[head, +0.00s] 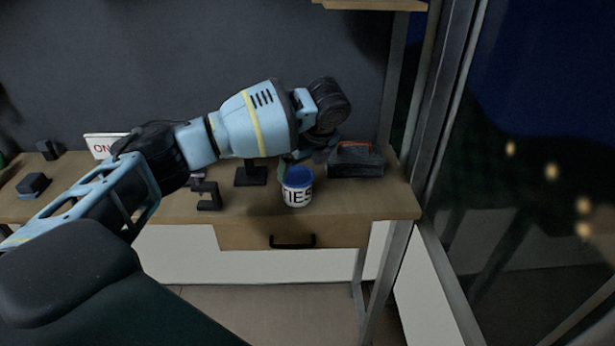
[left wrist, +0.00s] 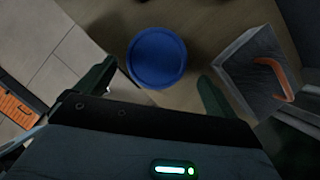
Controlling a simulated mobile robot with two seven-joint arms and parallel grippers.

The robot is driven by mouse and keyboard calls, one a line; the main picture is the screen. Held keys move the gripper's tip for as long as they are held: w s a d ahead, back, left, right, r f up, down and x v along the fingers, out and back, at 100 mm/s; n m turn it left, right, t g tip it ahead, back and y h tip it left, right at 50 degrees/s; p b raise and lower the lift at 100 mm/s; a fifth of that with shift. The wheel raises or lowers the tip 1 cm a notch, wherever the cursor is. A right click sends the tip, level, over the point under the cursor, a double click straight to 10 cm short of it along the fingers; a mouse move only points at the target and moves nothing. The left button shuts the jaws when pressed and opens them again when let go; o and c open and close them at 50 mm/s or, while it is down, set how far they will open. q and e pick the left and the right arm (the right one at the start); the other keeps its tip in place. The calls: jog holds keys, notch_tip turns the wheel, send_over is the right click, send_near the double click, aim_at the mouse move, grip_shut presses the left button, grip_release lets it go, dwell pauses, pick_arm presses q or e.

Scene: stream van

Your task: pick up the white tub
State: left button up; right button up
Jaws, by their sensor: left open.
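The white tub (head: 297,193) stands upright on the wooden desk near its front edge, with a blue top and dark letters reading "TIES". In the left wrist view its round blue top (left wrist: 157,58) shows from above, between and just beyond the fingertips. My left gripper (head: 299,165) hangs over the tub, pointing down, partly hidden by my wrist. In the left wrist view my left gripper (left wrist: 158,82) is open, one finger to each side of the tub, with nothing held. I cannot tell how far the fingertips are above it. My right gripper is not in view.
A dark toolbox (head: 356,161) with an orange handle stands close on the tub's right; it also shows in the left wrist view (left wrist: 245,72). A black stand (head: 250,176) and a dark bracket (head: 208,195) are to the left. A drawer handle (head: 292,241) is below.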

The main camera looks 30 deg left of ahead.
pick_arm(q)
jog(key=shift+w, duration=0.15)
jog(key=shift+s, duration=0.45)
jog(key=shift+s+a+f, duration=0.1)
jog(key=shift+a+f, duration=0.05)
jog(key=shift+f, duration=0.1)
jog(key=shift+w+a+f, duration=0.15)
jog(key=shift+w+f, duration=0.05)
jog(key=shift+f, duration=0.25)
jog(key=shift+w+a+f, duration=0.15)
jog(key=shift+w+f, duration=0.05)
jog(key=shift+f, duration=0.2)
jog(key=shift+x, duration=2.5)
jog(key=shift+s, duration=0.1)
jog(key=c, duration=1.1)
jog(key=shift+c, duration=0.2)
